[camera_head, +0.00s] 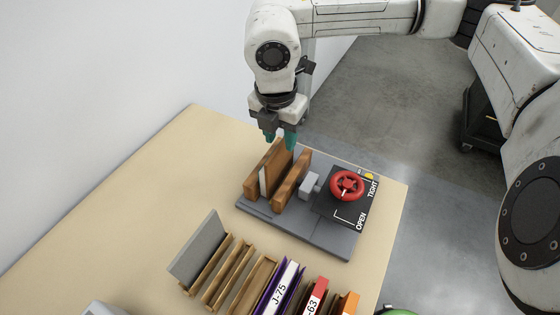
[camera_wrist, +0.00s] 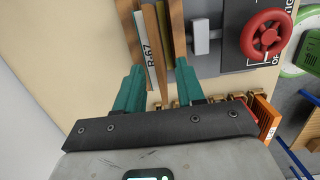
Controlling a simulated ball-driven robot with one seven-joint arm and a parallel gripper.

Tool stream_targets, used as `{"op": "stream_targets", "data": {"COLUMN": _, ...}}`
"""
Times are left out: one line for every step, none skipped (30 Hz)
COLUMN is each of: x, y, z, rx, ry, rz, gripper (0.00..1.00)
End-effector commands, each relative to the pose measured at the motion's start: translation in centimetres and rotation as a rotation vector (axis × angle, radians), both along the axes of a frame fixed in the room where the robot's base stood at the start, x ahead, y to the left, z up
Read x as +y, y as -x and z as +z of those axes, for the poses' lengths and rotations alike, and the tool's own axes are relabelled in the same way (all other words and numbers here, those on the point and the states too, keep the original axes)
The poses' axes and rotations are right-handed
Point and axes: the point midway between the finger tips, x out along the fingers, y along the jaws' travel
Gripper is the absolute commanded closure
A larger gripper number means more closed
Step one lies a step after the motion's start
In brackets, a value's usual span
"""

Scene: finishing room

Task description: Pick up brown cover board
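Brown boards (camera_head: 273,160) stand upright in the press at the table's far side, with a narrow white strip between them. In the wrist view a white spine marked R-67 (camera_wrist: 152,52) lies between a brown board on its left (camera_wrist: 129,35) and brown wood on its right (camera_wrist: 177,24). I cannot tell for sure which piece is the cover board. My gripper (camera_head: 280,139) points down at the top of these boards. Its teal fingers are apart, one on each side of the group in the wrist view (camera_wrist: 158,72). Contact with the boards is not clear.
The press base (camera_head: 318,230) carries a red handwheel (camera_head: 346,185) with OPEN and TIGHT marks. A wooden rack (camera_head: 230,275) nearer me holds a grey board (camera_head: 196,248) and purple, red and orange volumes, including J-75 (camera_head: 281,287). The table's left side (camera_head: 130,190) is clear.

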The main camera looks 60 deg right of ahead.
Motion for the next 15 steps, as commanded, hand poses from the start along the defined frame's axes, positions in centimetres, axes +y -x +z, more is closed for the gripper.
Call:
{"op": "stream_targets", "data": {"x": -0.1, "y": -0.1, "z": -0.5, "rx": 0.001, "ry": -0.004, "rz": -0.001, "gripper": 0.62}}
{"op": "stream_targets", "data": {"x": -0.1, "y": -0.2, "z": -0.9, "rx": 0.002, "ry": -0.005, "rz": -0.001, "gripper": 0.62}}
{"op": "stream_targets", "data": {"x": -0.3, "y": -0.3, "z": -1.5, "rx": 0.002, "ry": -0.004, "rz": -0.001, "gripper": 0.62}}
{"op": "stream_targets", "data": {"x": -0.4, "y": -0.4, "z": -1.9, "rx": 0.002, "ry": -0.004, "rz": -0.001, "gripper": 0.62}}
{"op": "stream_targets", "data": {"x": -0.4, "y": -0.4, "z": -2.4, "rx": 0.002, "ry": -0.004, "rz": -0.001, "gripper": 0.62}}
{"op": "stream_targets", "data": {"x": -0.5, "y": -0.4, "z": -2.9, "rx": 0.001, "ry": -0.003, "rz": 0.000, "gripper": 0.62}}
{"op": "stream_targets", "data": {"x": -0.5, "y": -0.4, "z": -3.2, "rx": 0.001, "ry": -0.004, "rz": 0.001, "gripper": 0.62}}
{"op": "stream_targets", "data": {"x": -0.5, "y": -0.4, "z": -3.5, "rx": 0.000, "ry": -0.004, "rz": 0.001, "gripper": 0.62}}
{"op": "stream_targets", "data": {"x": -0.6, "y": -0.4, "z": -3.8, "rx": 0.000, "ry": -0.002, "rz": 0.001, "gripper": 0.62}}
{"op": "stream_targets", "data": {"x": -0.6, "y": -0.4, "z": -4.0, "rx": 0.000, "ry": -0.002, "rz": 0.002, "gripper": 0.62}}
{"op": "stream_targets", "data": {"x": -0.6, "y": -0.4, "z": -4.1, "rx": 0.000, "ry": -0.001, "rz": 0.002, "gripper": 0.62}}
{"op": "stream_targets", "data": {"x": -0.6, "y": -0.4, "z": -4.1, "rx": 0.000, "ry": -0.001, "rz": 0.002, "gripper": 0.62}}
{"op": "stream_targets", "data": {"x": -0.6, "y": -0.4, "z": -4.2, "rx": 0.000, "ry": -0.001, "rz": 0.002, "gripper": 0.62}}
{"op": "stream_targets", "data": {"x": -0.6, "y": -0.4, "z": -4.2, "rx": 0.000, "ry": -0.001, "rz": 0.002, "gripper": 0.62}}
{"op": "stream_targets", "data": {"x": -0.7, "y": -0.4, "z": -4.1, "rx": 0.000, "ry": -0.001, "rz": 0.002, "gripper": 0.62}}
